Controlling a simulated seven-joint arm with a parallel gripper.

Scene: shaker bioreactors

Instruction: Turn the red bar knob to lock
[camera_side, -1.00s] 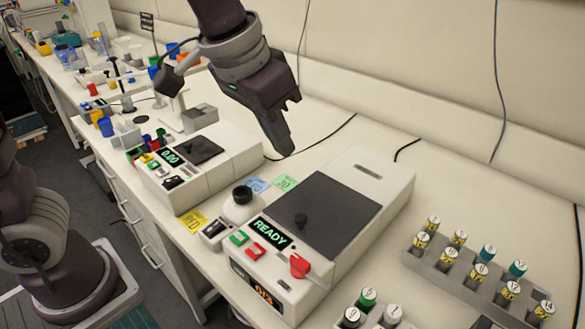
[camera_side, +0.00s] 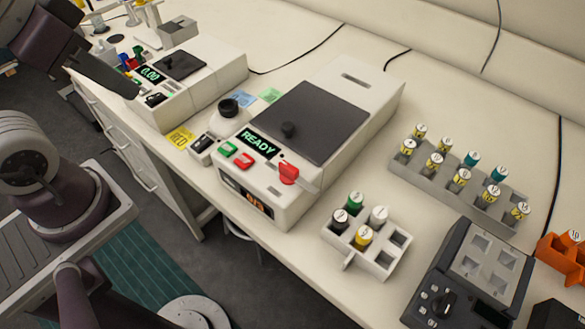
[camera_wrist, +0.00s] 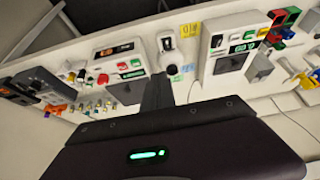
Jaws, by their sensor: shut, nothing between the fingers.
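The red bar knob (camera_side: 289,172) sits on the front right of the white shaker unit (camera_side: 345,82), beside its READY display (camera_side: 258,142). The knob points roughly toward the front; its markings are too small to read. It also shows small in the wrist view (camera_wrist: 102,79), left of the finger. My gripper (camera_side: 132,90) is shut and empty at the upper left of the side view, in front of the second unit and well away from the knob. Its dark finger (camera_wrist: 157,92) shows at the middle of the wrist view.
Green (camera_side: 227,149) and red (camera_side: 243,160) buttons are close to the knob. A black round knob (camera_side: 229,107) stands left of the unit. A vial rack (camera_side: 400,250) and a grey vial block (camera_side: 400,165) are to the right. A second white unit (camera_side: 205,80) is at the left.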

